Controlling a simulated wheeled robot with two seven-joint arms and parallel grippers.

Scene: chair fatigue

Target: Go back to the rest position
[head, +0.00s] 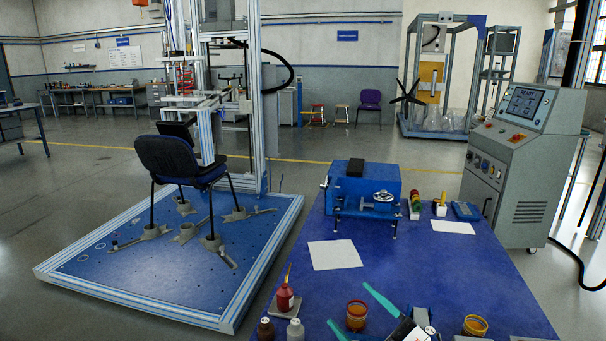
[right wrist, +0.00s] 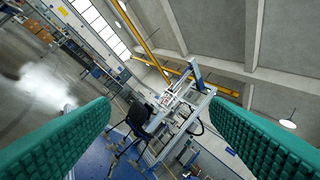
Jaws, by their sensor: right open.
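My right gripper (head: 347,303) is low in the head view, over the near part of the blue table (head: 440,280). Its two green fingers are spread apart, pointing up and left in the picture. In the right wrist view the ridged green fingers (right wrist: 160,101) stand wide apart with nothing held between them. Beyond them show the dark chair (right wrist: 138,116) and the test frame. In the head view the chair (head: 178,158) stands upright on the blue platform (head: 110,262). My left gripper is not in view.
Near the right gripper are a red bottle (head: 285,297), a white bottle (head: 295,330), an amber jar (head: 356,316) and another jar (head: 475,325). A blue machine (head: 365,185) stands at the table's far side. A grey control console (head: 525,165) stands right. A white sheet (head: 335,255) lies flat.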

